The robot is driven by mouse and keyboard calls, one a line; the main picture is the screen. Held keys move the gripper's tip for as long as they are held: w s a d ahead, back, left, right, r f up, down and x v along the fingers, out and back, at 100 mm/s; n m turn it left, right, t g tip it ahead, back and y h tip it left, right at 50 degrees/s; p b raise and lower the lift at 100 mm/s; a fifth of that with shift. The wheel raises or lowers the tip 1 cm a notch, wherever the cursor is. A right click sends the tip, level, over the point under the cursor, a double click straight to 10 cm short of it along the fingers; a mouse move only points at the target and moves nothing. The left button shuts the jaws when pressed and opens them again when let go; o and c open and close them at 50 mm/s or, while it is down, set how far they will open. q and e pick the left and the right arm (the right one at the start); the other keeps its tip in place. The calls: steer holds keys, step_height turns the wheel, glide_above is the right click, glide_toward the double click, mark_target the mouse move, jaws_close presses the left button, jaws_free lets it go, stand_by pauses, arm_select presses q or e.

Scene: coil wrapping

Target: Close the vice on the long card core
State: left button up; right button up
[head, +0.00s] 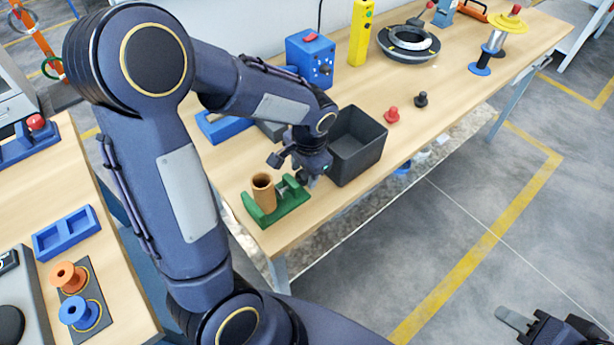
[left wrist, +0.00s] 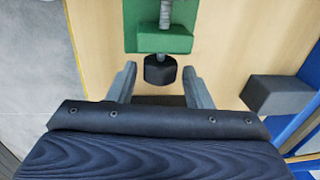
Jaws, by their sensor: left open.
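A brown card core (head: 263,191) stands upright at the green vice (head: 279,203), near the front left corner of the long bench. In the left wrist view, the vice (left wrist: 158,42) shows its grey screw (left wrist: 166,12) and a black knob (left wrist: 160,70) at its end. My left gripper (head: 291,169) is open beside the vice. In the left wrist view its fingers lie either side of the knob, with gaps showing. The core is not seen there, and how tightly the jaws sit on it cannot be told. My right gripper (head: 524,322) is at the lower right, over the floor, partly cut off.
A dark open bin (head: 357,148) stands just right of my left gripper. Behind are a blue box (head: 311,60), a yellow post (head: 361,32) and a coil ring (head: 408,43). Red (head: 392,115) and black (head: 421,99) knobbed pieces lie right of the bin.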

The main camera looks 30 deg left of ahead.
arm_select(q)
steer(key=shift+d+f+y+b, duration=0.3)
steer(key=shift+f+y+b, duration=0.2)
steer(key=shift+y, duration=0.1)
steer(key=shift+s+r+t+y, duration=0.1)
steer(key=shift+r+t+y, duration=0.1)
steer(key=shift+t+y, duration=0.1)
steer(key=shift+a+r, duration=0.1)
steer(key=shift+r, duration=0.1)
arm_select(e)
step_height(320, 180, down, 3)
steer(key=shift+r, duration=0.2)
arm_select(q)
steer(key=y+b, duration=0.1)
steer(key=b, duration=0.1)
steer(key=f+t+y+b, duration=0.1)
steer(key=b, duration=0.2)
steer(key=shift+s+d+y, duration=0.1)
steer(key=shift+d+y, duration=0.3)
steer(key=shift+r+b, duration=0.1)
steer(key=shift+b, duration=0.3)
steer(key=shift+r+y, duration=0.25)
steer(key=shift+y, duration=0.05)
arm_select(e)
step_height(320, 180, down, 5)
steer(key=shift+f, duration=0.1)
